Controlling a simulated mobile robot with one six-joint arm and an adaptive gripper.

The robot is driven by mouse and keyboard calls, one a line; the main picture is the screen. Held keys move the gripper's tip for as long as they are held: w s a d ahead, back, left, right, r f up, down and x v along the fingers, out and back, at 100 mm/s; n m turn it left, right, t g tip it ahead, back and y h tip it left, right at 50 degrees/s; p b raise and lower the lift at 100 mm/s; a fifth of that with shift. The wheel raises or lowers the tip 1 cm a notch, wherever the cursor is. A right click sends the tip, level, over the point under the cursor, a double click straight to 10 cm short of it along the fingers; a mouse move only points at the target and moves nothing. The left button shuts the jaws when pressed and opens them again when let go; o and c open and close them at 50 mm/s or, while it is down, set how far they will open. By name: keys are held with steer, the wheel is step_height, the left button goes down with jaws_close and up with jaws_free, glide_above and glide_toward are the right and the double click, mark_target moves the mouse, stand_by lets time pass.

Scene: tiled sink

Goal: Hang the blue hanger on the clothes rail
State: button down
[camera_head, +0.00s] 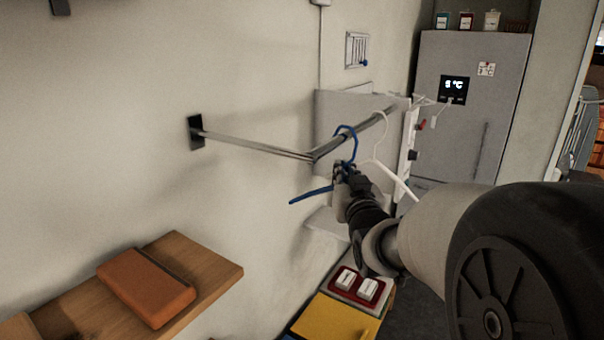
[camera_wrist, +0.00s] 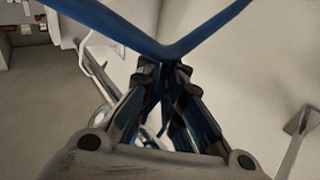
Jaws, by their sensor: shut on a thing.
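The blue hanger (camera_head: 311,195) is in my gripper (camera_head: 343,172), which is shut on it near the neck. Its hook rises at the metal clothes rail (camera_head: 250,147), near the rail's front corner. The hook appears to loop around the rail, but I cannot tell whether it rests on it. In the wrist view the blue hanger (camera_wrist: 165,47) spreads its two arms above the fingertips of my gripper (camera_wrist: 163,68). Part of the hanger is hidden behind my gripper and arm in the head view.
A white hanger (camera_head: 381,140) hangs on the rail just right of the blue one. A wooden shelf (camera_head: 215,268) with an orange-brown block (camera_head: 147,286) is at lower left. A yellow box (camera_head: 333,320) sits below, and a grey fridge (camera_head: 470,110) stands behind.

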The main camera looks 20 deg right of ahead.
steer(key=c, duration=1.6)
jaws_free()
steer(key=shift+c, duration=0.2)
steer(key=s+a+f+n+g+y+b, duration=0.1)
steer(key=s+a+f+g, duration=0.3)
steer(key=s, duration=0.7)
steer(key=s+a+f+n+g+y+b, duration=0.1)
steer(key=s+a+f+g+b, duration=0.1)
steer(key=s+a+f+g, duration=0.3)
steer(key=s+a+f+n+g+y+b, duration=0.1)
steer(key=s+a+f+g, duration=0.3)
steer(key=s, duration=1.4)
steer(key=a+f+y, duration=0.1)
steer(key=a+f, duration=0.2)
steer(key=f, duration=0.3)
steer(key=shift+a+f, duration=0.25)
steer(key=shift+a, duration=0.1)
